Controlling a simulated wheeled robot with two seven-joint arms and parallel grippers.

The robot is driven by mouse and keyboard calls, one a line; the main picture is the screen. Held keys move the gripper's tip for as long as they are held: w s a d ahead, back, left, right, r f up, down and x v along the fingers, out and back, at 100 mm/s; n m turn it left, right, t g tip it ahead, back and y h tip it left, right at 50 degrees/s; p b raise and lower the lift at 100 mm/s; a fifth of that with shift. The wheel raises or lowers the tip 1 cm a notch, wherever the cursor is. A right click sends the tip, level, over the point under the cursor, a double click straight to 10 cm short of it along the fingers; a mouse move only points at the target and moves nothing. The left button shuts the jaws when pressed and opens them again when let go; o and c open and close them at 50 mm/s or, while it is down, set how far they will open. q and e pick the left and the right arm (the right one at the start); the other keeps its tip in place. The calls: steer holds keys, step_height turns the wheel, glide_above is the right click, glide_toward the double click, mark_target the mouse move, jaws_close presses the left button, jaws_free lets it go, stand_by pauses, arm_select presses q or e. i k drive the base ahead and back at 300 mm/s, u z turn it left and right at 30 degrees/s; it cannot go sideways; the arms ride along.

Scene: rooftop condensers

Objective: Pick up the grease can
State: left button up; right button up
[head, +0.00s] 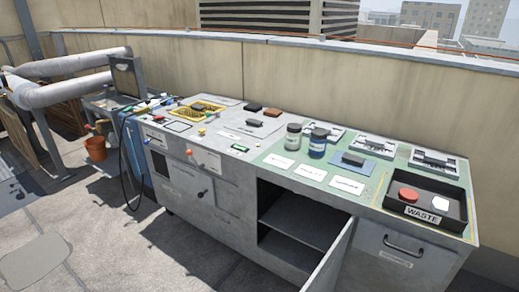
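I cannot tell for sure which thing is the grease can. Two lidded jars stand upright side by side on the green mat of the workbench: a pale one with a dark lid (293,137) and a blue one with a dark lid (318,143). A red round piece (408,194) lies in the black tray (453,218) labelled WASTE at the right end. Neither of my grippers is in view.
The grey workbench (235,190) has an open lower compartment (290,222), its door (330,258) swung outward. White label cards (311,173), a yellow basket (186,116) and grey trays (433,160) cover the top. An orange bucket (96,148) stands left. The floor in front is clear.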

mark_target(319, 137)
steer(key=u, duration=0.9)
steer(key=i, duration=1.85)
steer(key=z, duration=0.85)
